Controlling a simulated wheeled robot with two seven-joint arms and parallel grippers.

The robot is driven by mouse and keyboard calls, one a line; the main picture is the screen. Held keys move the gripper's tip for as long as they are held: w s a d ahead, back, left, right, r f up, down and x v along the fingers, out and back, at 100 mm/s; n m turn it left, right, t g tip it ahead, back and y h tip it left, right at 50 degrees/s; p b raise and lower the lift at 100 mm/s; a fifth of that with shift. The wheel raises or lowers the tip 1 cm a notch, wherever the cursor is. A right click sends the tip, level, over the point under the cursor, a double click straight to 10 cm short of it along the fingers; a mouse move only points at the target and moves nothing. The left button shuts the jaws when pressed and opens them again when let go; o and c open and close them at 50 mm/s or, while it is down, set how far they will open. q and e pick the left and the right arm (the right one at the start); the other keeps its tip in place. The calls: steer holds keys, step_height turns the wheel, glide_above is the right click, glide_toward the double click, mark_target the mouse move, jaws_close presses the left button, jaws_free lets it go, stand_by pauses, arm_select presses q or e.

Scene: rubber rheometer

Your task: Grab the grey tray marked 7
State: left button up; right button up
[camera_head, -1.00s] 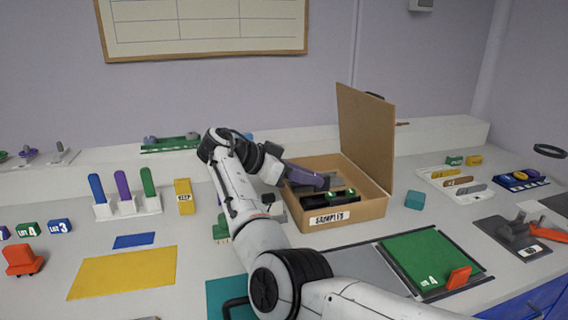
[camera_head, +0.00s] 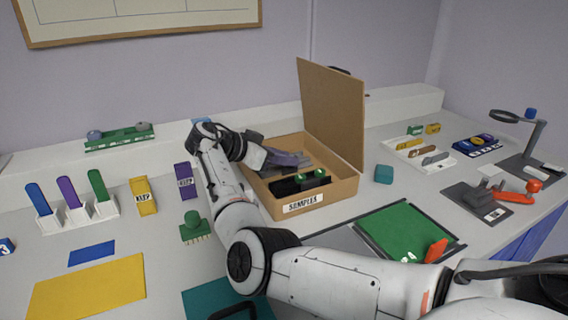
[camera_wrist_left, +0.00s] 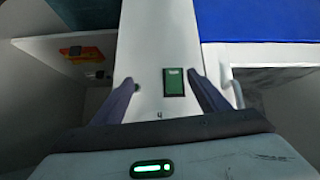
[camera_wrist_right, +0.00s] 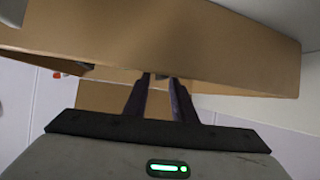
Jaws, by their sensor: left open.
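I cannot make out a grey tray marked 7 in any view. The open cardboard box labelled SAMPLES (camera_head: 303,204) stands mid-counter and holds a black piece with green round tops (camera_head: 298,184). My right gripper (camera_head: 290,158) has its purple fingers over the box's left part. In the right wrist view its fingertips (camera_wrist_right: 159,77) are a small gap apart at a cardboard wall (camera_wrist_right: 160,40); whether they hold anything is unclear. My left gripper (camera_wrist_left: 163,76) is open, its fingers either side of a small dark green piece (camera_wrist_left: 174,82) on a pale surface marked 4.
A pale tray with small bars (camera_head: 420,152) and a dark grey stand (camera_head: 478,204) are at right. A green mat (camera_head: 405,230) and teal block (camera_head: 384,174) lie right of the box. Yellow (camera_head: 90,288) and blue (camera_head: 92,252) mats lie at left.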

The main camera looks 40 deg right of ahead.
steer(key=shift+d+f, duration=0.25)
steer(key=shift+d, duration=0.2)
jaws_close()
